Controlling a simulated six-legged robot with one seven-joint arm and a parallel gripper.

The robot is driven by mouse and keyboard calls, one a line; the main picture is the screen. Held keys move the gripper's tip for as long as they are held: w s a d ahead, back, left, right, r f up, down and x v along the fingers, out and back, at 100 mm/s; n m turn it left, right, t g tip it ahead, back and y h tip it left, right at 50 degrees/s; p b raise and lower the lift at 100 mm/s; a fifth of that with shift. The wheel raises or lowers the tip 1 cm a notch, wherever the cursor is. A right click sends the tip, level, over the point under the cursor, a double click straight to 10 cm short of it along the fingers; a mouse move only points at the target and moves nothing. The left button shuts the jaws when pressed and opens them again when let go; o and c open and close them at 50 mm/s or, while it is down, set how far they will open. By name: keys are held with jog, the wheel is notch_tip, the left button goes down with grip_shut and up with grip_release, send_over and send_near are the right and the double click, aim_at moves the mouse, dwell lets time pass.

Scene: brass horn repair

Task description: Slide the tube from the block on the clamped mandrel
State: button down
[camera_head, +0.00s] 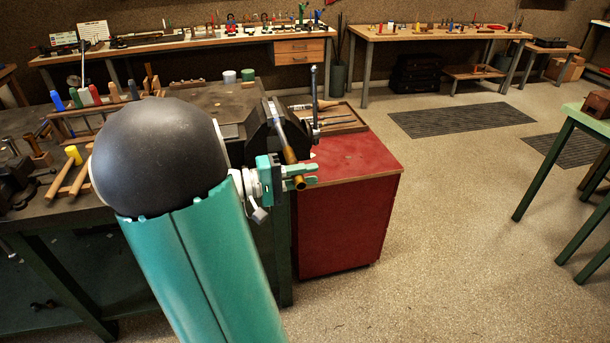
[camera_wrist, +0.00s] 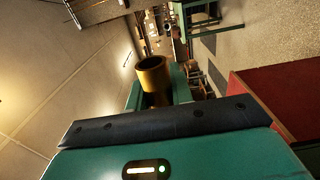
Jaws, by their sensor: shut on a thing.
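The brass tube (camera_head: 290,156) is at the lower end of a grey rod, the mandrel (camera_head: 278,124), in the head view. The rod slants beside the dark vise (camera_head: 259,133) at the bench corner. My gripper (camera_head: 297,175) is shut on the tube, its green fingers across it. In the wrist view the tube (camera_wrist: 152,75) stands between the fingers of my gripper (camera_wrist: 158,98), its open round end showing. I cannot tell from these views how far the tube is over the mandrel. I cannot make out the block.
A red cabinet (camera_head: 345,215) stands right of the vise, with a tool tray (camera_head: 340,122) on it. The dark bench (camera_head: 205,97) holds tools and wooden racks. Open floor (camera_head: 450,220) lies to the right.

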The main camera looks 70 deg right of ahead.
jog(key=w+d, duration=0.6)
jog(key=d, duration=0.4)
jog(key=c, duration=1.1)
grip_release()
jog(key=shift+d, duration=0.1)
jog(key=shift+c, duration=0.2)
dwell(0.9)
jog(key=v, duration=1.4)
